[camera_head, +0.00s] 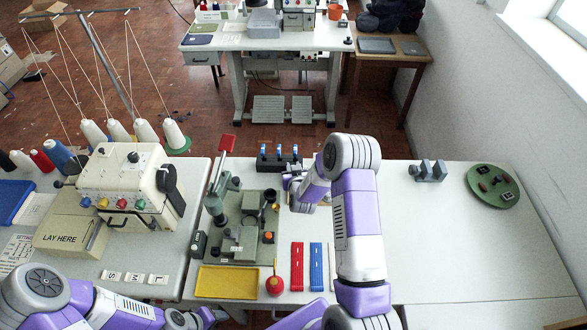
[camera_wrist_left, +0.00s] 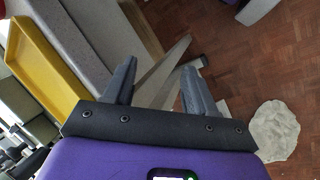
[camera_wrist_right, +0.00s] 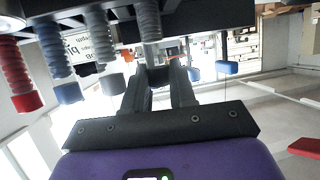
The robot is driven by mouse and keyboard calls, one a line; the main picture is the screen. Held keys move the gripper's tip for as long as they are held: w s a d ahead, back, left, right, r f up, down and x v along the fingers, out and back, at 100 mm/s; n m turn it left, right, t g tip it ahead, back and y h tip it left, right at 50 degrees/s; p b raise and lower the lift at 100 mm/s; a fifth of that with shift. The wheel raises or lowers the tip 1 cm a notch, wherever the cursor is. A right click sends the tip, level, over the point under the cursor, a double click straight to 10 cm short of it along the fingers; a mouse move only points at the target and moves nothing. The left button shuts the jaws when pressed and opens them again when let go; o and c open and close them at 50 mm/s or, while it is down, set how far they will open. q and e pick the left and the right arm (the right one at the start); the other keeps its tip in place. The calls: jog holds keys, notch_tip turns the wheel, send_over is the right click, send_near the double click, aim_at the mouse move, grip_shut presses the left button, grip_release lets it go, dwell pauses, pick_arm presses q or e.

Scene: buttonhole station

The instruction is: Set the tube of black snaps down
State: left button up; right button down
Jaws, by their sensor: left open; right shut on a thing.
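My right gripper (camera_head: 288,181) reaches to the front of the black rack (camera_head: 268,163) at the back of the table. In the right wrist view its fingers (camera_wrist_right: 160,76) are shut on a grey ribbed tube (camera_wrist_right: 148,22), which I take as the tube of black snaps. The tube's far end is close under the dark rack body; I cannot tell whether it touches. Its contents cannot be made out. My left gripper (camera_wrist_left: 158,88) is open and empty, low at the table's front edge beside the yellow tray (camera_wrist_left: 45,62).
Red (camera_wrist_right: 16,72), blue-ended (camera_wrist_right: 62,62) and grey (camera_wrist_right: 102,50) tubes stand close beside the held one. The snap press (camera_head: 240,215) is left of my right arm. Red (camera_head: 297,266) and blue (camera_head: 316,266) strips lie in front.

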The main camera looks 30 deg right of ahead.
jog(key=shift+f, duration=0.1)
jog(key=c, duration=1.1)
grip_release()
jog(key=shift+c, duration=0.2)
jog(key=shift+r, duration=0.2)
jog(key=shift+s+a+r, duration=0.1)
jog(key=shift+s+r, duration=0.05)
jog(key=shift+s, duration=0.05)
jog(key=v, duration=1.1)
jog(key=shift+s, duration=0.25)
